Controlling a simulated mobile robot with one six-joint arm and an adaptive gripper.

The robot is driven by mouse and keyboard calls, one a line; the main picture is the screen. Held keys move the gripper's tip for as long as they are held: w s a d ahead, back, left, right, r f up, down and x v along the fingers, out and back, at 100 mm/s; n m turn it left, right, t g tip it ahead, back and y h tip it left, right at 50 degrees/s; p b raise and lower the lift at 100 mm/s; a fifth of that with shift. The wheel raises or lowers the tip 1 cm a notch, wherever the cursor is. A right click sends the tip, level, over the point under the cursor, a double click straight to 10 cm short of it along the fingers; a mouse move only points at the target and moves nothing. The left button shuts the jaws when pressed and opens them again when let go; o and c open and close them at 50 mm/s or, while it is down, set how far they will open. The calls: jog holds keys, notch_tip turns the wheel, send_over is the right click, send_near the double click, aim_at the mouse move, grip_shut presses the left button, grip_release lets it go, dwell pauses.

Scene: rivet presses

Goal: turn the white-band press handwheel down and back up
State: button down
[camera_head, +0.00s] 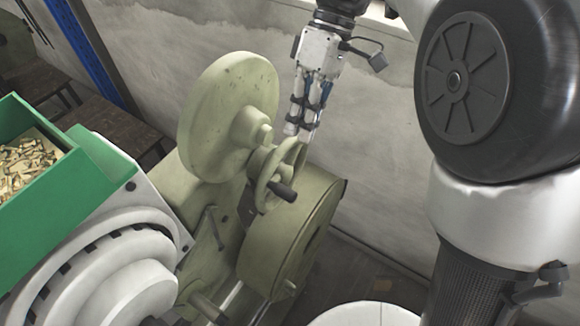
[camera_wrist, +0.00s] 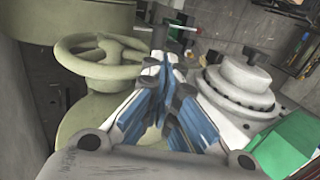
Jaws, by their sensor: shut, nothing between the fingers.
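No white band can be made out on this press. In the wrist view the handwheel (camera_wrist: 100,72) lies left of the fingers, with its rim and spokes showing. My gripper (camera_head: 301,134) points down just above the wheel's upper right rim in the head view. In the wrist view my gripper (camera_wrist: 167,72) has its fingers together with nothing between them. Whether a fingertip touches the rim cannot be told.
A large pale green disc (camera_head: 225,105) stands behind the wheel, and a rounded green housing (camera_head: 295,235) sits below it. A green bin (camera_head: 85,190) of small brass-coloured parts and a white stepped machine part (camera_head: 125,290) are at left. A grey wall is behind.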

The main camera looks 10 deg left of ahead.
aim_at(283, 186)
jog(key=x, duration=1)
jog(key=shift+w+f, duration=0.1)
jog(key=shift+f, duration=0.1)
